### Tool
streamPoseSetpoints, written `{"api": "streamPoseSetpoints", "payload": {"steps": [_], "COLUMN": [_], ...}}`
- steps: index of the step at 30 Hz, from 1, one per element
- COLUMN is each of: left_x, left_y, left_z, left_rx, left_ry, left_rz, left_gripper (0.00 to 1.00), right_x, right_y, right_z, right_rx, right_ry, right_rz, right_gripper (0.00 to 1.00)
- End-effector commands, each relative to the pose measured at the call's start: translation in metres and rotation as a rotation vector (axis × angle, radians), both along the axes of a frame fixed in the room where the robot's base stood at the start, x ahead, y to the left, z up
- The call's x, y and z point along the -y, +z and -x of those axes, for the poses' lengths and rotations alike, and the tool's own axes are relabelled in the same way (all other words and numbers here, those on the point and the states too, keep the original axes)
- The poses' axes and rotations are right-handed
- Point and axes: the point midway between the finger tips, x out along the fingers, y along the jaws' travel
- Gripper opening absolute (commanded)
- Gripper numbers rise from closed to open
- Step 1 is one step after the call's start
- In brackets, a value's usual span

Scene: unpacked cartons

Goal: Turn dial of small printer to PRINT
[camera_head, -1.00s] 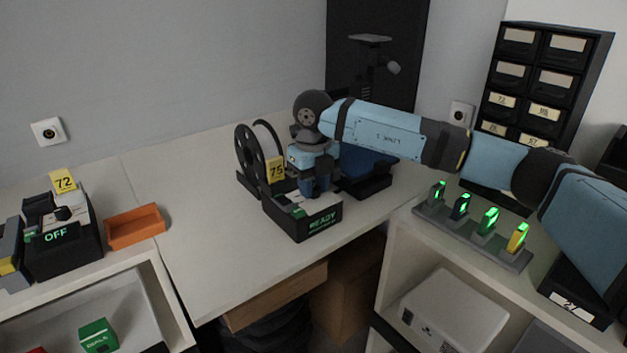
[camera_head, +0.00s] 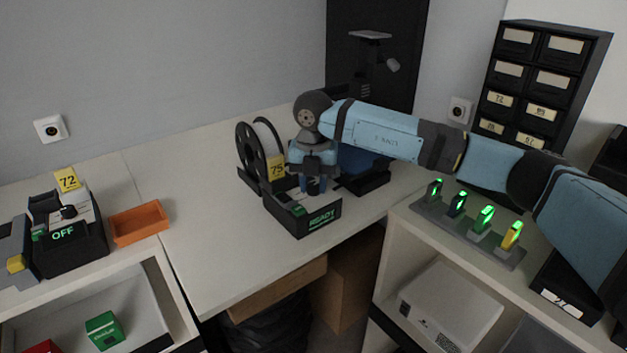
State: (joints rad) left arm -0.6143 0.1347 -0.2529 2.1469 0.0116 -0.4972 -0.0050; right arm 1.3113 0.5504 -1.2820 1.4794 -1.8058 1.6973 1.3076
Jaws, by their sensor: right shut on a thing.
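A small black printer (camera_head: 306,223) with a green READY display stands on the white table in the middle, beside a yellow tag 75 (camera_head: 276,168). My right gripper (camera_head: 318,188) points straight down onto its top, with its fingers closed at the spot where a dial would sit; the dial itself is hidden by the fingers. A similar black printer (camera_head: 75,246) with an OFF display and a yellow tag 72 (camera_head: 67,180) stands at the left, its black dial (camera_head: 69,211) in plain view.
A black spool (camera_head: 250,152) stands close behind the middle printer. A dark blue tray (camera_head: 361,175) is to its right. An orange bin (camera_head: 139,224) lies at left. A rack (camera_head: 467,238) with several green-lit items stands at right. The table between bin and middle printer is clear.

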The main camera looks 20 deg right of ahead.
Motion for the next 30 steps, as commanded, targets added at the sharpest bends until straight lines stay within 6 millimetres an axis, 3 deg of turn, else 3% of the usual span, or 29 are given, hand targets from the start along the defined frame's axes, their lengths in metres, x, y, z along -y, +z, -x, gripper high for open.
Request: {"api": "streamPoseSetpoints", "payload": {"steps": [16, 17, 20, 30], "left_x": [-0.0002, -0.0001, -0.0001, 0.0000], "left_y": [0.0024, 0.0026, 0.0033, 0.0038], "left_z": [-0.0005, -0.0005, -0.0006, -0.0006], "left_rx": [0.002, 0.003, 0.004, 0.004], "left_ry": [0.001, 0.001, 0.002, 0.002], "left_rz": [0.000, 0.000, 0.001, 0.001], "left_gripper": [0.61, 0.61, 0.61, 0.61], "right_x": [0.0000, 0.0000, 0.0000, 0.0000], "right_y": [0.0007, 0.0007, 0.0006, 0.0040], "right_z": [-0.0003, -0.0003, -0.0003, -0.0002], "right_rx": [0.001, 0.001, 0.001, 0.001], "right_ry": [-0.028, -0.028, -0.028, -0.027], "right_rz": [0.000, 0.000, 0.000, 0.000], "right_gripper": [0.07, 0.33, 0.56, 0.56]}}
